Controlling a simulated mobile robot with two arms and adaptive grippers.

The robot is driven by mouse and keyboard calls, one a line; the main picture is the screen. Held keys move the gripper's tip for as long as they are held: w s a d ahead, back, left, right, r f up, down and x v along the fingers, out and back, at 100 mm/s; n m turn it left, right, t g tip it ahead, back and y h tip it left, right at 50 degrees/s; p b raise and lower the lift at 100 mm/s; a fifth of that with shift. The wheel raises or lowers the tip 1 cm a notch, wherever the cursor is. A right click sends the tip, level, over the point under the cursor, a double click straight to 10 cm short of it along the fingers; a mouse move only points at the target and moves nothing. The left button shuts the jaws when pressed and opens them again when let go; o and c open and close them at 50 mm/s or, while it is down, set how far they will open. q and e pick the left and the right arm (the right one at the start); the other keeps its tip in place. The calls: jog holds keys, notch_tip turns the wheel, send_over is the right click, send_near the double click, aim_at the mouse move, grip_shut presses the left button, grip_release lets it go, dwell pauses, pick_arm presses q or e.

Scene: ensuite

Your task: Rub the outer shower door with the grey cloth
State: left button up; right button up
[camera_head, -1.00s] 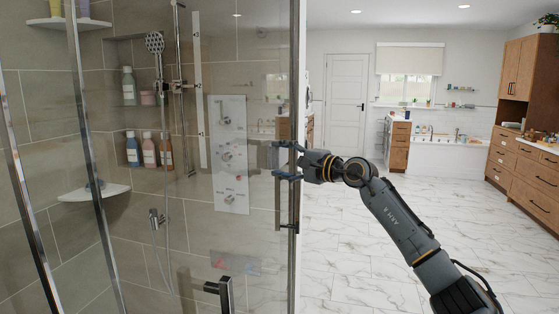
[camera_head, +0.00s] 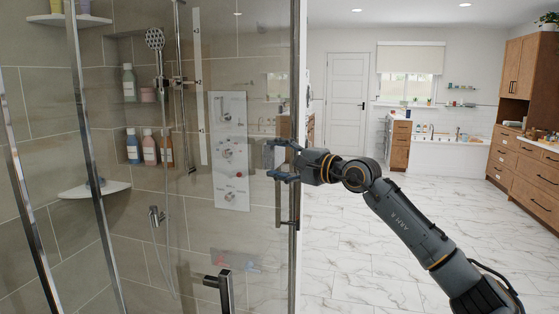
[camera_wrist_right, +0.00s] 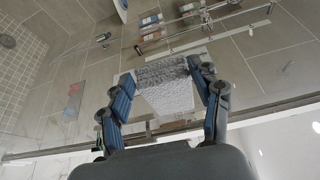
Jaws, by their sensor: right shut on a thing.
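The grey cloth (camera_wrist_right: 168,88) is held between the fingers of my right gripper (camera_wrist_right: 165,98) in the right wrist view, its textured face spread toward the glass. In the head view the cloth (camera_head: 268,155) shows as a small grey patch at the fingertips of my right gripper (camera_head: 279,161). The gripper is shut on it. It is at the free edge of the clear glass shower door (camera_head: 255,225), near the door's metal edge strip. I cannot tell whether the cloth touches the glass. My left gripper is not in view.
A dark door handle (camera_head: 222,290) stands out low on the glass. Bottles (camera_head: 150,150) and a shower head (camera_head: 155,40) are behind the glass. Open marble floor (camera_head: 350,240) lies to the right, with wooden cabinets (camera_head: 525,170) beyond.

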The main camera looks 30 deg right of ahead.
jog(key=shift+s+a+b, duration=0.3)
jog(key=shift+s+a, duration=0.45)
jog(key=shift+a, duration=0.15)
jog(key=shift+s+a+f+b, duration=0.15)
jog(key=shift+s+a+b, duration=0.15)
jog(key=shift+a, duration=0.05)
jog(key=shift+s+a+b, duration=0.6)
jog(key=shift+s+a, duration=0.25)
jog(key=shift+a, duration=0.15)
jog(key=shift+s+a+b, duration=0.65)
jog(key=shift+s+a, duration=0.2)
jog(key=shift+a, duration=0.15)
jog(key=shift+s+a, duration=0.3)
jog(key=shift+a, duration=0.05)
jog(key=shift+s+a+b, duration=0.65)
jog(key=shift+a+b, duration=0.05)
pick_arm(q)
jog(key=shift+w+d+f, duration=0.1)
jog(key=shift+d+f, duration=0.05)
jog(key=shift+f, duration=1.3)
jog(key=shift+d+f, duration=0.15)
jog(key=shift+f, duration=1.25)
pick_arm(e)
jog(key=shift+s+a, duration=0.5)
jog(key=shift+a, duration=0.1)
